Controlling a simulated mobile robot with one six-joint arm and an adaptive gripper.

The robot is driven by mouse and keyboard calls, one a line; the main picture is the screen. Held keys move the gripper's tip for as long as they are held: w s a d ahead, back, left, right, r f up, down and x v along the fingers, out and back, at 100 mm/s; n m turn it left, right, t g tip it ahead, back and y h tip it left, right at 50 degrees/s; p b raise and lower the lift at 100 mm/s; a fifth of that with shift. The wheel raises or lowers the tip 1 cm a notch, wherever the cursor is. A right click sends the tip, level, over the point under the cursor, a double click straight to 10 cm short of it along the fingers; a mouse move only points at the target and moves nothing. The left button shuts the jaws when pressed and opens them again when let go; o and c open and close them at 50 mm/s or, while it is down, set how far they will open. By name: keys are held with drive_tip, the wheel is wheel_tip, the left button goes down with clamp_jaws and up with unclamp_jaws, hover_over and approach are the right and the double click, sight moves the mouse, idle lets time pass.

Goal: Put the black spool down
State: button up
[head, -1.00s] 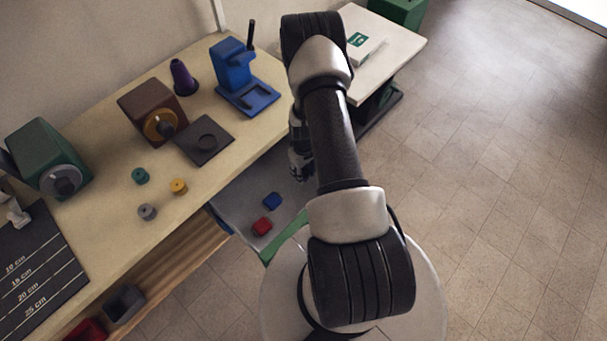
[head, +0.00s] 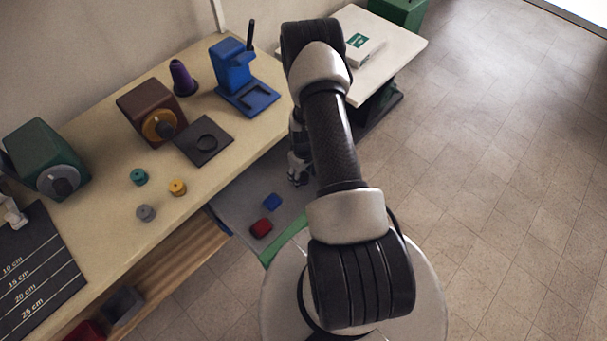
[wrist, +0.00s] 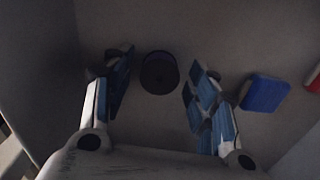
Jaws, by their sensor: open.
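The black spool (wrist: 159,73) stands on the grey tray floor in the wrist view, between and just beyond my fingertips, with a gap on both sides. It looks dark and round. My gripper (wrist: 158,88) is open, with its blue-padded fingers apart. In the head view my gripper (head: 299,172) is low over the grey tray (head: 238,205), partly hidden by my arm. The spool cannot be made out in the head view.
A blue block (head: 272,201) and a red block (head: 261,228) lie in the tray near my gripper. The workbench (head: 112,220) beside it holds teal, yellow and grey spools, machines and a blue press (head: 238,75). A white side table (head: 390,45) stands behind.

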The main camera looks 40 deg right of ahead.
drive_tip(key=w+a+r+t+p, duration=0.1)
drive_tip(key=w+a+r+p, duration=0.1)
drive_tip(key=r, duration=1.3)
drive_tip(key=w+a+r+p, duration=0.2)
drive_tip(key=a+r, duration=0.1)
drive_tip(key=r, duration=1.1)
drive_tip(key=s+a+r+t, duration=0.1)
drive_tip(key=a+r, duration=0.3)
drive_tip(key=r, duration=0.3)
drive_tip(key=s+a+r, duration=0.1)
drive_tip(key=a+r, duration=0.2)
drive_tip(key=r, duration=0.3)
drive_tip(key=s+a+r+t, duration=0.1)
drive_tip(key=s+a+r, duration=0.4)
drive_tip(key=s, duration=0.3)
drive_tip(key=s+a+r+t, duration=0.1)
drive_tip(key=s+a+r, duration=0.5)
drive_tip(key=s, duration=0.3)
drive_tip(key=shift+a+r+t, duration=0.3)
drive_tip(key=shift+r, duration=0.55)
